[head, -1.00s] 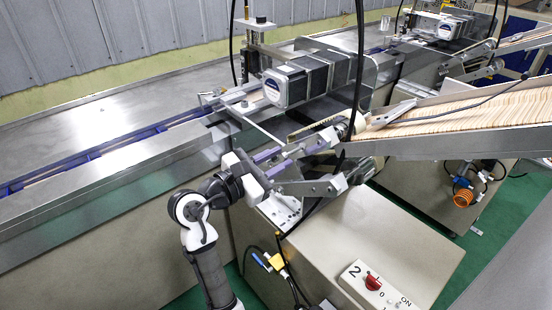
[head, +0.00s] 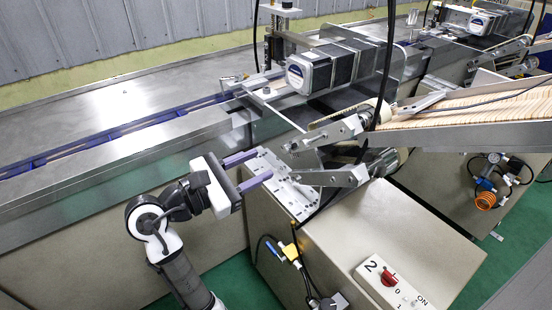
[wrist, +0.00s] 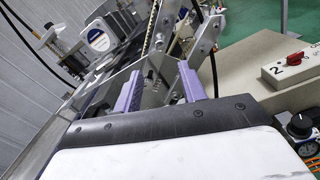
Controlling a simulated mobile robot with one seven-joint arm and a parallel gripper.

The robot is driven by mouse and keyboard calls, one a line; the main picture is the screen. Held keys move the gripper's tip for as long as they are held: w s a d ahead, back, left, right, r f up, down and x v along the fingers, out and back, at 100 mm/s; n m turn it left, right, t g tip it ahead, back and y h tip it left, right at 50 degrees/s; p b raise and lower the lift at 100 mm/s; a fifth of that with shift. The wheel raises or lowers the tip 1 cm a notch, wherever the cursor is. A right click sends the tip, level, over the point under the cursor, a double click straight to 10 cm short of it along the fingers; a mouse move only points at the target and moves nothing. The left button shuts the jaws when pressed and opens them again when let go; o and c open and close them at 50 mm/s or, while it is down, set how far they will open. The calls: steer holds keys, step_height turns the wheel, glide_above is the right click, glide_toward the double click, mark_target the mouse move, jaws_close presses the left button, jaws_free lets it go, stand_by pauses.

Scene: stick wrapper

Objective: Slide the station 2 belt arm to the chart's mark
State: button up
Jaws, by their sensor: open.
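The station 2 belt arm is a pair of silver metal links, an upper one (head: 335,132) and a lower one (head: 333,177), below the infeed chute. They stand over a perforated metal plate (head: 287,187) on the beige cabinet. My gripper (head: 261,166) is open and empty, with purple fingers, to the left of the links and apart from them. In the wrist view my gripper (wrist: 160,70) is open, with metal links (wrist: 165,55) beyond the fingers. I cannot make out a chart or its mark.
A control box marked 2 with a red knob (head: 389,280) sits on the cabinet top. A motor (head: 312,71) is above the belt arm. A chute of wooden sticks (head: 480,105) is at right. A steel conveyor with a blue rail (head: 110,137) runs at left.

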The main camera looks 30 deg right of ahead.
steer(key=shift+s+a, duration=0.15)
steer(key=shift+a, duration=0.6)
steer(key=shift+s+a, duration=0.1)
steer(key=shift+a, duration=0.6)
